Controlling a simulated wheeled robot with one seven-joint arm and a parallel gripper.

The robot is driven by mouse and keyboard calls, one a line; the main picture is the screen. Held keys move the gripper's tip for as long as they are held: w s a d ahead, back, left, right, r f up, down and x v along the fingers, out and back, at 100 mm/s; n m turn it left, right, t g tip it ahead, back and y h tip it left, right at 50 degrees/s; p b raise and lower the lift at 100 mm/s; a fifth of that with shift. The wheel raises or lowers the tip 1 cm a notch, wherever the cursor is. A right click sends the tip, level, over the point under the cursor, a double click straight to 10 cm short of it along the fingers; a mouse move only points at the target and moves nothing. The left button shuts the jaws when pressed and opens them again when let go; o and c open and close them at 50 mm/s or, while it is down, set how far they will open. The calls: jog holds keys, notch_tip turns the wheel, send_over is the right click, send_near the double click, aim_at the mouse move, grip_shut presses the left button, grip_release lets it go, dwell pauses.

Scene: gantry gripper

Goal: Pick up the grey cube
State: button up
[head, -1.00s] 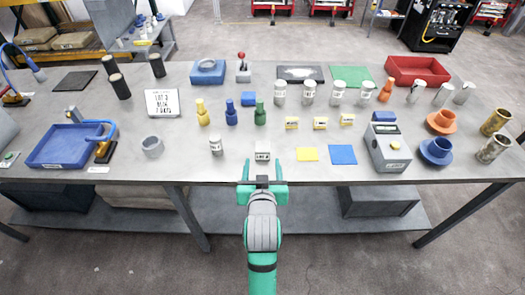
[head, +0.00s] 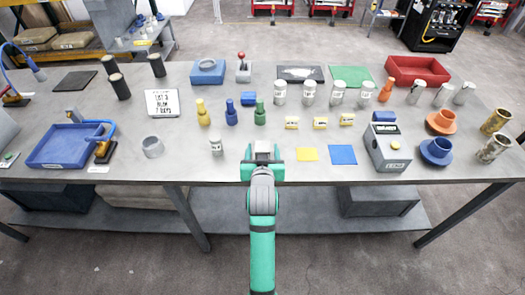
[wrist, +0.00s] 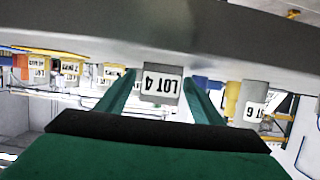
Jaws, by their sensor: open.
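The grey cube (head: 262,147) sits on the table near its front edge, with a white label. In the wrist view, which looks upside down, the cube (wrist: 160,70) reads "LOT 4". My gripper (head: 263,153) is open at table height, with its teal fingers on the left and right of the cube. The wrist view also shows my gripper (wrist: 158,88) with the cube between the finger ends. Whether either finger touches the cube cannot be told. The cube's lower front is hidden by my gripper in the head view.
A yellow square (head: 307,154) and a blue square (head: 342,154) lie flat to the right. Yellow labelled blocks (head: 320,123) and bottles stand farther back. The table's front edge (head: 225,181) is close.

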jog(key=c, duration=1.4)
jog(key=shift+o, duration=0.2)
jog(key=shift+r, duration=0.15)
